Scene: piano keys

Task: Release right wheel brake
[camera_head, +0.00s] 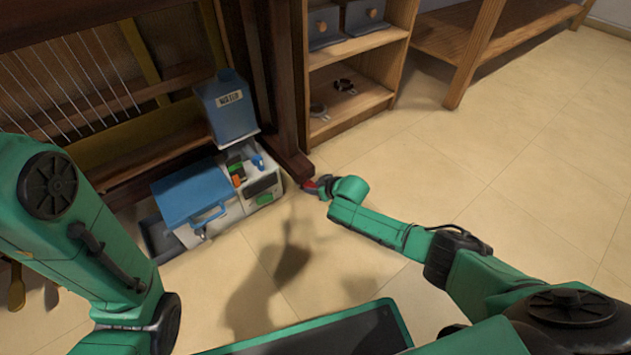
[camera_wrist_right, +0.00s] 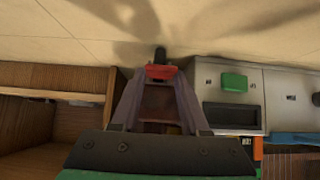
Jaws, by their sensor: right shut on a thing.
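My right gripper (camera_head: 319,187) is low near the floor at the foot of the dark wooden piano post (camera_head: 291,160). Its jaws are shut on a small red piece, the wheel brake (camera_head: 310,187). In the right wrist view the brake (camera_wrist_right: 162,72) shows as a red bar at the tips of the two grey fingers (camera_wrist_right: 160,80). A small dark part, perhaps the wheel (camera_wrist_right: 160,54), sticks out just beyond it. The gripper hides much of the wheel in the head view. My left arm shows at the left, but its gripper is out of view.
A white-and-blue cleaning unit (camera_head: 262,186) stands close left of the right gripper, with a blue water box (camera_head: 228,108) behind it. A wooden shelf (camera_head: 346,120) is behind. The tiled floor (camera_head: 500,190) to the right is clear.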

